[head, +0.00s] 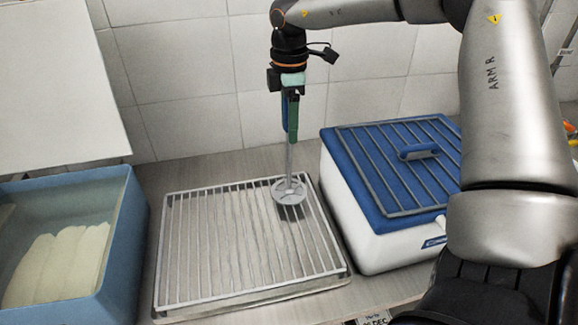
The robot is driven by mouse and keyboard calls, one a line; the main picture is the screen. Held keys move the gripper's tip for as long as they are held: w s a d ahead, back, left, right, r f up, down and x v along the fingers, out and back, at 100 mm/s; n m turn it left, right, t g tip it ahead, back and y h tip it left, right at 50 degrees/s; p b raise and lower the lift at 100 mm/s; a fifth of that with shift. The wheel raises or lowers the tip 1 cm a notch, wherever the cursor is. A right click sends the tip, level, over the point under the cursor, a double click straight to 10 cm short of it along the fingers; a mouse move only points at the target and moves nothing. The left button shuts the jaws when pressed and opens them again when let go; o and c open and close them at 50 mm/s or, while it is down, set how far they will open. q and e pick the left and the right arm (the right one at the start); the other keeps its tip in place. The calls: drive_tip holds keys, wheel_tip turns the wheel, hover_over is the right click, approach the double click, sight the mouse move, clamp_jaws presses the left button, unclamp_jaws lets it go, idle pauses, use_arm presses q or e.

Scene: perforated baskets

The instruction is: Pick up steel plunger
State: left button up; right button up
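The steel plunger (289,186) hangs upright in the head view, with a thin steel rod and a round perforated disc at its lower end. Its upper part is between the fingers of my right gripper (290,97), which is shut on it. The disc is over the right part of the wire rack; whether it touches the rack I cannot tell. The top of the plunger is hidden by the gripper. My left gripper is not in view.
A wire rack on a tray (162,262) lies on the counter. A blue bin (125,235) with pale contents stands at left. A white cooler box (345,222) with a blue lid (372,175) and handle stands at right. A tiled wall is behind.

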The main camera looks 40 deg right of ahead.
drive_tip(key=c, duration=0.9)
clamp_jaws()
drive_tip(key=shift+r, duration=0.2)
